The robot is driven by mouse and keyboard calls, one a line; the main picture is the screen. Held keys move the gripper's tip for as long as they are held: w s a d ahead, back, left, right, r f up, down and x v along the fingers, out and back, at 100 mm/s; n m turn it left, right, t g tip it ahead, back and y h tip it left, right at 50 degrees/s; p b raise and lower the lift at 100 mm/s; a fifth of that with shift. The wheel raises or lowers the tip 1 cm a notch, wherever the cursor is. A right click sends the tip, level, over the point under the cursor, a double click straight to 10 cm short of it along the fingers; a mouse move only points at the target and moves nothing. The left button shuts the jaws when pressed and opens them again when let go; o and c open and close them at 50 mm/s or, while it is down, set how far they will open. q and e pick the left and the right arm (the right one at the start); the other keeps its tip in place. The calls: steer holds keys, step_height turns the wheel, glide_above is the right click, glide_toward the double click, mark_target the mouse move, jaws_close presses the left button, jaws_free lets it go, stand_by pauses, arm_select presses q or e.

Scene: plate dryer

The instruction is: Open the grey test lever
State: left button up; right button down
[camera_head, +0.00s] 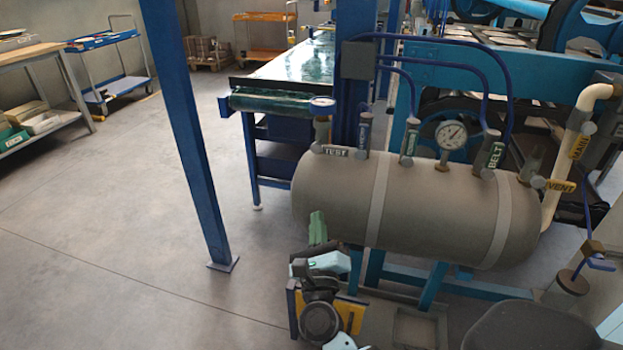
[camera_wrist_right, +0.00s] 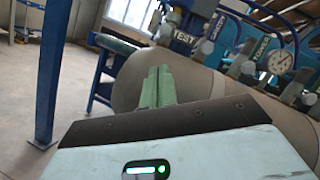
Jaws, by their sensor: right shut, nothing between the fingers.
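The grey test lever (camera_head: 331,151) carries a dark TEST label and sits on a valve at the left top of the grey tank (camera_head: 335,190). In the right wrist view the test lever (camera_wrist_right: 185,38) is beyond and above my fingers, toward the upper right. My right gripper (camera_head: 317,227) has green fingers pointing up, in front of the tank's lower left end and below the lever. Its fingers (camera_wrist_right: 157,86) are shut together with nothing between them, apart from the lever. My left gripper is not in view.
Other labelled valves, such as BELT (camera_head: 495,155), and a pressure gauge (camera_head: 451,135) line the tank top. A blue post (camera_head: 190,130) rises left of the tank. The floor (camera_head: 100,240) at left is clear.

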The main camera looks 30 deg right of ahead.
mark_target(335, 180)
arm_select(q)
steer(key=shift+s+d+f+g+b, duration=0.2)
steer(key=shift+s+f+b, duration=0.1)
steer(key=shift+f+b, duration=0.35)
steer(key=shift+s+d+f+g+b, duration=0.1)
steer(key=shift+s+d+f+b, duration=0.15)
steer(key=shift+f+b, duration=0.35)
arm_select(e)
steer(key=shift+w+d+r+m+g+h, duration=0.4)
steer(key=shift+d+m+g+h, duration=0.3)
steer(key=shift+m, duration=1.15)
steer(key=shift+w+d+r+m+g+h, duration=0.45)
steer(key=shift+m+g+h, duration=0.45)
steer(key=shift+m, duration=1)
steer(key=shift+w+d+r+m+g+h, duration=0.25)
steer(key=shift+w+d+m+g+h, duration=0.4)
steer(key=shift+m, duration=1.2)
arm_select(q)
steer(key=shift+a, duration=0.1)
arm_select(e)
steer(key=shift+s+g, duration=0.1)
steer(key=shift+g, duration=0.15)
